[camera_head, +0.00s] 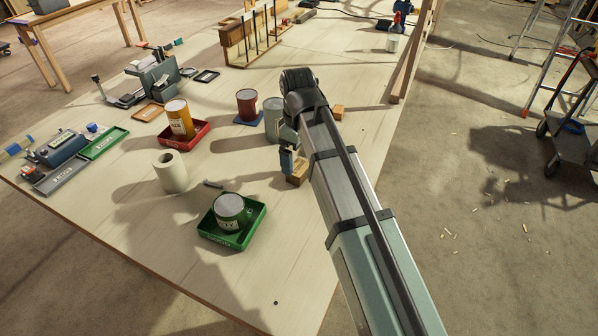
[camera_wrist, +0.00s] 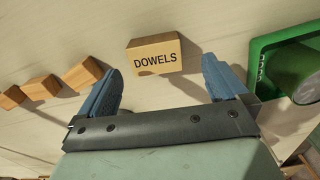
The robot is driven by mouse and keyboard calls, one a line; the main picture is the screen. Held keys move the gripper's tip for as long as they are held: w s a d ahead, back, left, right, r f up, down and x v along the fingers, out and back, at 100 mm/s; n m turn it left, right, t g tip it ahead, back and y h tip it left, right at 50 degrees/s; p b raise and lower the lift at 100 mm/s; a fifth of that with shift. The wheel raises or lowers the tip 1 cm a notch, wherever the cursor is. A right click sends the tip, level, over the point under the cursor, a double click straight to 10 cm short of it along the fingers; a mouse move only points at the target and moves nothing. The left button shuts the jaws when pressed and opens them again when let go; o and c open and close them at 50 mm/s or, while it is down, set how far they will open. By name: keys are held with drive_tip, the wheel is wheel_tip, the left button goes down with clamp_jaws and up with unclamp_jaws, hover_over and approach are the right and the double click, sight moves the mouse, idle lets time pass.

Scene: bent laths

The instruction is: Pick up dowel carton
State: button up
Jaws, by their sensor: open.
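The dowel carton (camera_wrist: 155,55) is a small tan box with the word DOWELS on its face. It stands on the table in the wrist view, ahead of and between the two blue fingers. My gripper (camera_wrist: 163,85) is open and empty, with the carton apart from both fingers in that picture. In the head view the carton (camera_head: 297,174) shows as a small brown box just below my gripper (camera_head: 290,163), partly covered by it.
A green tray (camera_head: 245,243) holding a green can (camera_head: 230,211) stands to the carton's left in the head view. Small wooden blocks (camera_wrist: 82,73) lie left in the wrist view.

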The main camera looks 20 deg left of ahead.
sight(299, 167)
drive_tip(key=shift+w+f, duration=0.2)
drive_tip(key=shift+f, duration=1.15)
drive_tip(key=shift+w+f, duration=0.15)
drive_tip(key=shift+f, duration=1.2)
drive_tip(key=c, duration=1)
drive_tip(key=shift+c, duration=0.2)
drive_tip(key=shift+r, duration=0.15)
